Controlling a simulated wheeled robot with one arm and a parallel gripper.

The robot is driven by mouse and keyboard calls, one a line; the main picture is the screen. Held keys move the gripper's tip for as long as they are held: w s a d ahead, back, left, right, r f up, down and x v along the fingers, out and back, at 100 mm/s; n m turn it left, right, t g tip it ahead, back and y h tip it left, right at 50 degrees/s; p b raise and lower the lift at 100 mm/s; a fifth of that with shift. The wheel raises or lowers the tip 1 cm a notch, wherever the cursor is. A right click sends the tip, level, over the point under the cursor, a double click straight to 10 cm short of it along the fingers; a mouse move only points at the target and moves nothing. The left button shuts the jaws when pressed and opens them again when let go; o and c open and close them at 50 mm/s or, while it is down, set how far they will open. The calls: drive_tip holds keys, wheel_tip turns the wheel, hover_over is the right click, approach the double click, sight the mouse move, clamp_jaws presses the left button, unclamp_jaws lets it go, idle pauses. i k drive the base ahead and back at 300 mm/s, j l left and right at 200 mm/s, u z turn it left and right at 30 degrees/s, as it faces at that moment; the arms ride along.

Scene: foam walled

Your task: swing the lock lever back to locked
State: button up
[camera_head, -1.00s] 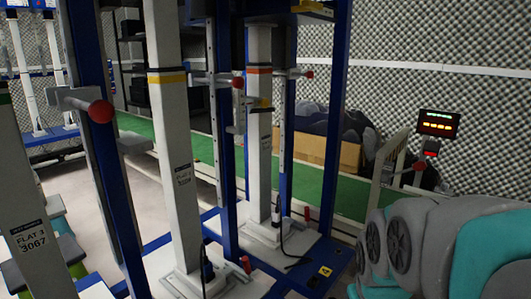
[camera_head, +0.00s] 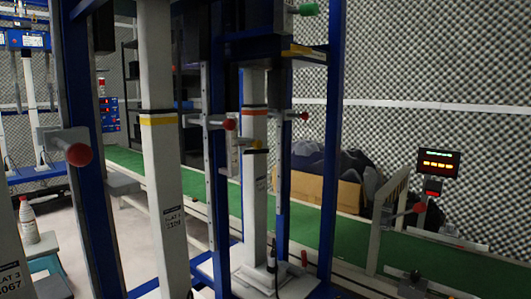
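Several levers with ball knobs show on the blue and grey frames, and I cannot tell which one is the lock lever. A large red-knobbed lever (camera_head: 78,154) is at the left on the near blue post. Two smaller red-knobbed levers, a left one (camera_head: 229,124) and a right one (camera_head: 304,116), stick out at the middle frame. A green-knobbed lever (camera_head: 309,9) is at the top. Another red-knobbed lever (camera_head: 418,207) is beside the grey gate at the right. My gripper is not in view.
Grey columns (camera_head: 165,170) and blue posts (camera_head: 333,140) stand close in front. A green belt (camera_head: 325,235) runs behind them. A display with orange marks (camera_head: 438,162) stands at the right. A cardboard box (camera_head: 325,190) with dark contents lies behind the belt.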

sight(267, 150)
drive_tip(key=i+l+u, duration=0.1)
drive_tip(key=i+u, duration=0.25)
drive_tip(key=i+l+u, duration=0.2)
drive_tip(key=u, duration=0.2)
